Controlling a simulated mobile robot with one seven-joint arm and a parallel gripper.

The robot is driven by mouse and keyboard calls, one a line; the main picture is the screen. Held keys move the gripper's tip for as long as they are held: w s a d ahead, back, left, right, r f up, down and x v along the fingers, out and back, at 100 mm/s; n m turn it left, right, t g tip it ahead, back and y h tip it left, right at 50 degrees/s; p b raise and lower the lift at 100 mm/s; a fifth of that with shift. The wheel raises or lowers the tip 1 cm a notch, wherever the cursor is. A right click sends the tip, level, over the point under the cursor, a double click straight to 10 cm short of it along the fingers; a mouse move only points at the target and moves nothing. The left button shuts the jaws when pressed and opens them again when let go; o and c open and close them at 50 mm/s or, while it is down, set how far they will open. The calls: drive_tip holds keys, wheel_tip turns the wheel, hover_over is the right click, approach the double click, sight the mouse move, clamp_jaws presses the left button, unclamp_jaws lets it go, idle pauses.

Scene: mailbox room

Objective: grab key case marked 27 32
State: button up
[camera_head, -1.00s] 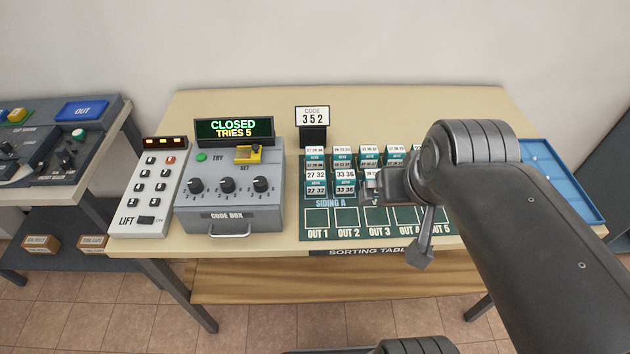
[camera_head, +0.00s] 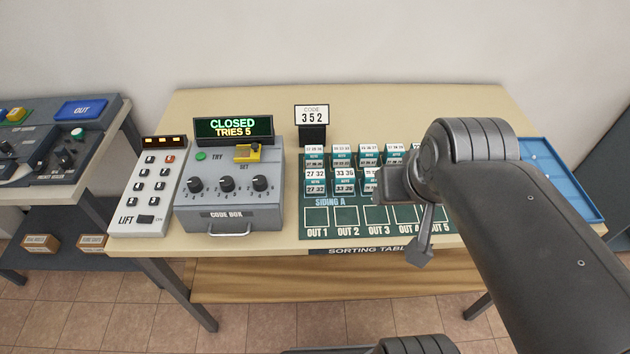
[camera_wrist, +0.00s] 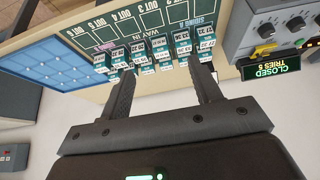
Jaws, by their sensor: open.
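The key case marked 27 32 (camera_head: 316,181) stands at the front left of the group of white-and-teal cases on the green sorting board. In the wrist view, it appears upside down near the top right (camera_wrist: 205,36), by the tip of the right-hand finger. My gripper (camera_wrist: 163,78) is open and empty, its two fingers pointing toward the row of cases. In the head view, it is to the right of the 27 32 case, near the third column, and its fingertips are mostly hidden.
The case marked 33 36 (camera_head: 345,180) stands just right of 27 32, with several more cases beside and behind. A code box (camera_head: 230,200) lies to the left, a code sign (camera_head: 312,115) behind, and a blue tray (camera_head: 560,180) at the right.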

drive_tip(key=g, duration=0.6)
hover_over(315, 174)
drive_tip(key=f, duration=1.2)
drive_tip(key=shift+s+d+f, duration=0.1)
drive_tip(key=shift+s+f, duration=0.1)
drive_tip(key=shift+s, duration=0.1)
drive_tip(key=f, duration=1.1)
drive_tip(key=shift+w, duration=0.3)
drive_tip(key=c, duration=0.8)
